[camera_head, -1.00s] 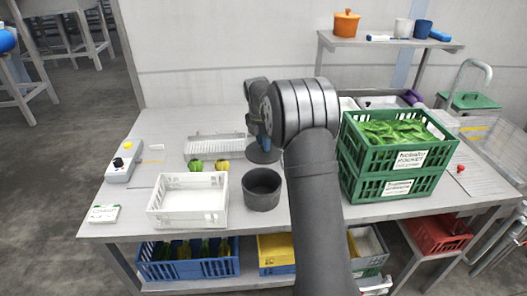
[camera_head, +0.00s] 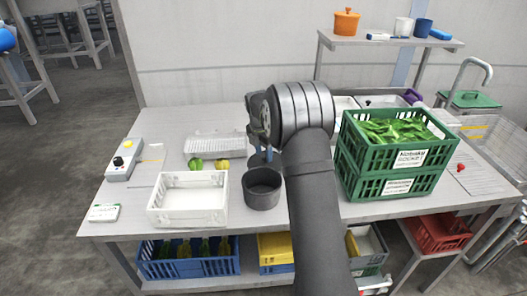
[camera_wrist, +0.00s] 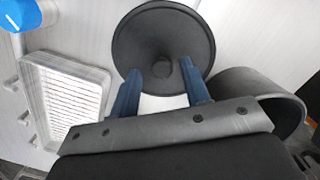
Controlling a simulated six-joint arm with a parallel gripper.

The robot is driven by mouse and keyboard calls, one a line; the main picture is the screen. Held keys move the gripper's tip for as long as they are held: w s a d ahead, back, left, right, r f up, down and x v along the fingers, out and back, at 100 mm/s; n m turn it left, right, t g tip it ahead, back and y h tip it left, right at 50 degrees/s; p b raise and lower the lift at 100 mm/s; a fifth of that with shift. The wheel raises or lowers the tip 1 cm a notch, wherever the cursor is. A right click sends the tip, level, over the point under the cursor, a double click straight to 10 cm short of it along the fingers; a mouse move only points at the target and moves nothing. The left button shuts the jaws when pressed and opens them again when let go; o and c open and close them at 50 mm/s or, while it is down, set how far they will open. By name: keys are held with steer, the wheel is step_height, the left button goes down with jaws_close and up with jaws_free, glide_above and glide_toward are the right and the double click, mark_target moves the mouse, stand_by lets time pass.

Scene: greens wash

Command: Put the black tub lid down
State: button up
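The black tub lid (camera_wrist: 160,35) shows in the wrist view as a round dark disc with a small knob at its middle. My gripper (camera_wrist: 160,70) is open, with its blue fingers on either side of the knob and a gap beside it. In the head view my gripper (camera_head: 262,155) points down just behind the dark round tub (camera_head: 262,190). The lid is mostly hidden there, and I cannot tell for sure whether it touches the table. The tub stands open on the table; its rim also shows in the wrist view (camera_wrist: 262,85).
A white crate (camera_head: 188,218) stands left of the tub. Behind it are a white rack tray (camera_head: 215,146) and two small vegetables. Stacked green crates (camera_head: 395,187) of greens stand to the right. A grey control box (camera_head: 124,160) is at the left. The table's back left is clear.

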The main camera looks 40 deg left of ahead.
step_height(320, 180, up, 13)
steer(key=s, duration=0.1)
steer(key=shift+s, duration=0.25)
stand_by(0.4)
steer(key=shift+a+f, duration=0.1)
glide_above(261, 164)
steer(key=w, duration=0.1)
steer(key=f, duration=1.2)
steer(key=shift+w, duration=0.2)
